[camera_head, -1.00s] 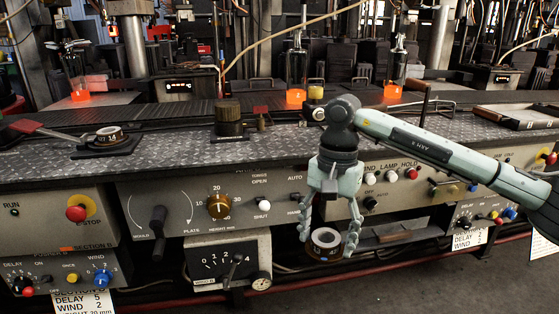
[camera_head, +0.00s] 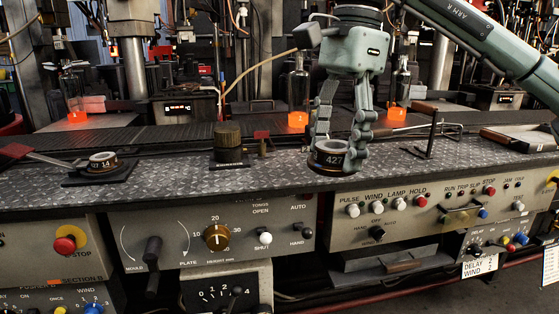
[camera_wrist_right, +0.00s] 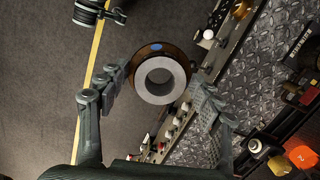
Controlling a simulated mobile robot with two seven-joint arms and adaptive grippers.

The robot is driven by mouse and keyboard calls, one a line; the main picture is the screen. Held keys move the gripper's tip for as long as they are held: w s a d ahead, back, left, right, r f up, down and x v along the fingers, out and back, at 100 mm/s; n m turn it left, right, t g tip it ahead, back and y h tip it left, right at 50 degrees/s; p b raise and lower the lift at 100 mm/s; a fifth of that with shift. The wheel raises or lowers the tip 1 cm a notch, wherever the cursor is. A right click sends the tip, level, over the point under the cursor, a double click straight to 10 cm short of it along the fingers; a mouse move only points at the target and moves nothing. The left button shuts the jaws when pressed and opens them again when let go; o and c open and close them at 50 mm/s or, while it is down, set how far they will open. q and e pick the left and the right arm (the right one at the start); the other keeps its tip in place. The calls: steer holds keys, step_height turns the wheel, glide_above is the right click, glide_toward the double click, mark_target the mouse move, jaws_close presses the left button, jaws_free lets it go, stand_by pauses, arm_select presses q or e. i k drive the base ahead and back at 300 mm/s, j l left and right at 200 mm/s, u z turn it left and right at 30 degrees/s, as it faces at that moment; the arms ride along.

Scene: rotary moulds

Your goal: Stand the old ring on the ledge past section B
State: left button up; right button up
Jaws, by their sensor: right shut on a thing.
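The dark ring (camera_head: 328,158), with a pale band lettered 427, is between the fingers of my right gripper (camera_head: 341,140). In the wrist view the ring (camera_wrist_right: 160,79) shows a pale grey face with a round hole and a brown outer rim. My right gripper (camera_wrist_right: 158,85) is shut on it, one finger on each side. The ring is in the air by the ledge's (camera_head: 283,167) front edge, with floor behind it in the wrist view. The section B label (camera_head: 80,279) is on the left panel. A dark part at the wrist view's top left may be my left arm.
Another ring (camera_head: 103,159) sits on a dark plate at the ledge's left. A brass-brown cylinder (camera_head: 228,143) stands on the ledge left of my gripper. A thin upright handle (camera_head: 433,132) stands to the right. Hot orange-based bottles (camera_head: 298,92) stand behind. Treadplate between them is bare.

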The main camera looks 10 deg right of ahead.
mark_target(295, 162)
steer(key=i, duration=0.9)
